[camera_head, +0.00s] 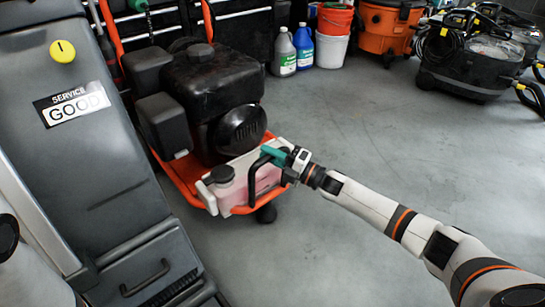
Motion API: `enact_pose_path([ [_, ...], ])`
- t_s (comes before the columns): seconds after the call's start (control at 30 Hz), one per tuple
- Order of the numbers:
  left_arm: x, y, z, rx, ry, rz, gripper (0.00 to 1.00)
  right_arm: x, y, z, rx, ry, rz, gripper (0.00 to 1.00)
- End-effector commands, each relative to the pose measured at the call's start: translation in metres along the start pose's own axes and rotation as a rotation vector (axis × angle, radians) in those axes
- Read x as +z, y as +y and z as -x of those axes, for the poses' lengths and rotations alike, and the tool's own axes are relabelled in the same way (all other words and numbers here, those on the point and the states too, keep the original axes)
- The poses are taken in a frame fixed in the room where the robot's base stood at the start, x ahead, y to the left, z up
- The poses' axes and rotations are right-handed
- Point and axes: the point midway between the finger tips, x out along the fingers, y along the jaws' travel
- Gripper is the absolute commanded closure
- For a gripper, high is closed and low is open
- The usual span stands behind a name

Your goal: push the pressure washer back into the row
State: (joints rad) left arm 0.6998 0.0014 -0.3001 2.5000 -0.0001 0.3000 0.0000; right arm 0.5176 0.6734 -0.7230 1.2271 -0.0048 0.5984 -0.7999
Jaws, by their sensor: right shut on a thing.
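The pressure washer (215,85) stands on the floor left of centre. It has a black engine, an orange frame with a tall handle, and a pale tank with pink liquid (238,188) at its front. My right gripper (264,168), with dark and green parts, reaches in from the lower right and is shut at the tank's front right corner. The exact contact is too small to make out. My left gripper is not in view.
The floor (370,135) on the right is clear.

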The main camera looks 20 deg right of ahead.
Motion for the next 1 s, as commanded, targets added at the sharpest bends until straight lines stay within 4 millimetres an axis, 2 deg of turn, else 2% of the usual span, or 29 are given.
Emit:
enact_pose_path([
  [0.03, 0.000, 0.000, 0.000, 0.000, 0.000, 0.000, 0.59, 0.002, 0.003, 0.001, 0.005, -0.001, -0.002, 0.77],
  [0.13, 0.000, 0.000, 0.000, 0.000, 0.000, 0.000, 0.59, 0.001, 0.003, 0.001, 0.005, -0.001, -0.001, 0.61],
  [0.17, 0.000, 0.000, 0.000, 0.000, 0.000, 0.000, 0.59, 0.001, 0.002, 0.001, 0.004, -0.001, -0.001, 0.59],
  [0.43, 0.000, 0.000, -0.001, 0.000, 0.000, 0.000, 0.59, 0.001, 0.001, 0.002, 0.002, -0.001, -0.001, 0.59],
  [0.53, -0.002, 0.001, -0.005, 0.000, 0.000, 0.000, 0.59, 0.001, 0.000, 0.008, 0.004, 0.000, -0.002, 0.59],
  [0.67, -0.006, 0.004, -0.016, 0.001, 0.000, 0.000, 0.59, 0.000, -0.002, 0.028, 0.007, 0.001, -0.003, 0.59],
  [1.0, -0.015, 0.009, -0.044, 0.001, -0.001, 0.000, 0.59, 0.001, -0.001, 0.098, 0.006, 0.000, -0.003, 0.59],
])
